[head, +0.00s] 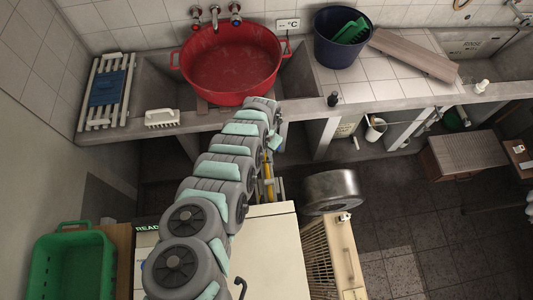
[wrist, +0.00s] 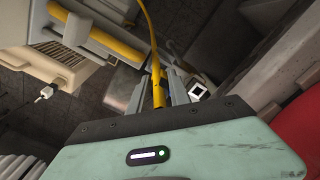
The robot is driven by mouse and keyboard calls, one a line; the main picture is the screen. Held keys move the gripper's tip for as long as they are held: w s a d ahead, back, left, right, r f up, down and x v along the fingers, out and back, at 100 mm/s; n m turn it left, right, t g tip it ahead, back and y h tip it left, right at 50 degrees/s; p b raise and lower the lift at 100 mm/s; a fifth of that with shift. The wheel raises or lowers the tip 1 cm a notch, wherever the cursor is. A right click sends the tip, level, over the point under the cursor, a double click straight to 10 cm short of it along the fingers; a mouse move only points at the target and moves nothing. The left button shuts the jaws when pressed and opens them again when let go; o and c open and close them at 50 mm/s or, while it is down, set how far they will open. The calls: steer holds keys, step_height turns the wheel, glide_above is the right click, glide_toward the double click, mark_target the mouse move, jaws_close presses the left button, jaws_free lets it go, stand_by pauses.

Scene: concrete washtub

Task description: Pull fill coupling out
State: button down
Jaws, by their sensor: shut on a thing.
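In the wrist view my gripper (wrist: 160,92) is shut on the yellow fill coupling (wrist: 158,90). The coupling stands between the two grey fingers, and a thin yellow hose (wrist: 151,30) runs from it toward the top edge. I cannot tell whether its hidden end sits in a socket. In the head view a yellow piece (head: 268,178) shows beside my arm, below the counter edge. My arm hides most of that spot, and the fingertips cannot be made out there.
A red tub (head: 232,75) stands in the concrete basin under the taps. A dark blue bucket (head: 342,40) and a wooden board (head: 413,55) are on the tiled counter. A white brush (head: 162,118) lies at the front edge. A metal drum (head: 331,188) is below, with open floor to its right.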

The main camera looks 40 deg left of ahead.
steer(key=shift+r+p, duration=2.2)
steer(key=shift+r, duration=0.25)
